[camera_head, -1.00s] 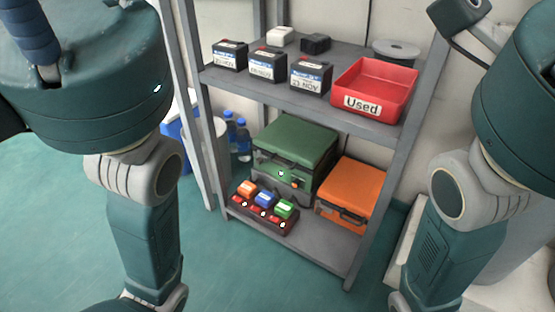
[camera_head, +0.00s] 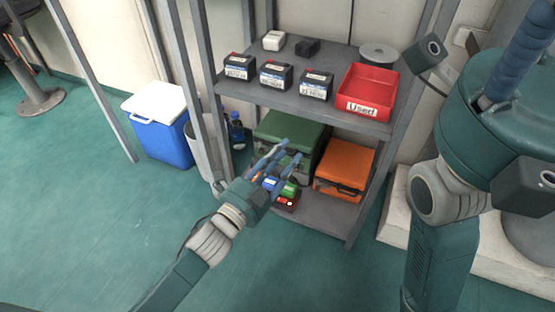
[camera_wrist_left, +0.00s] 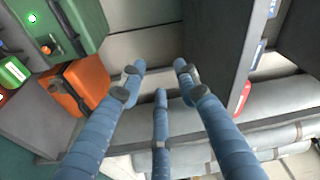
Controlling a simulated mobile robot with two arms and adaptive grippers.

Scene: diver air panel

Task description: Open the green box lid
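The green box (camera_head: 294,136) stands on the lower shelf, its lid down. Its front is partly hidden behind my left gripper in the head view. It also shows at the upper left of the left wrist view (camera_wrist_left: 75,25), with a small green light on it. My left gripper (camera_head: 287,155) is in front of the box and above the small coloured units. Its blue fingers are spread and empty in the left wrist view (camera_wrist_left: 160,85). I see no contact with the lid.
An orange box (camera_head: 345,165) stands right of the green box. Small coloured units (camera_head: 288,190) sit in front. The upper shelf (camera_head: 335,113) above holds batteries (camera_head: 275,75) and a red tray (camera_head: 368,90). A blue cooler (camera_head: 160,130) stands left on open floor.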

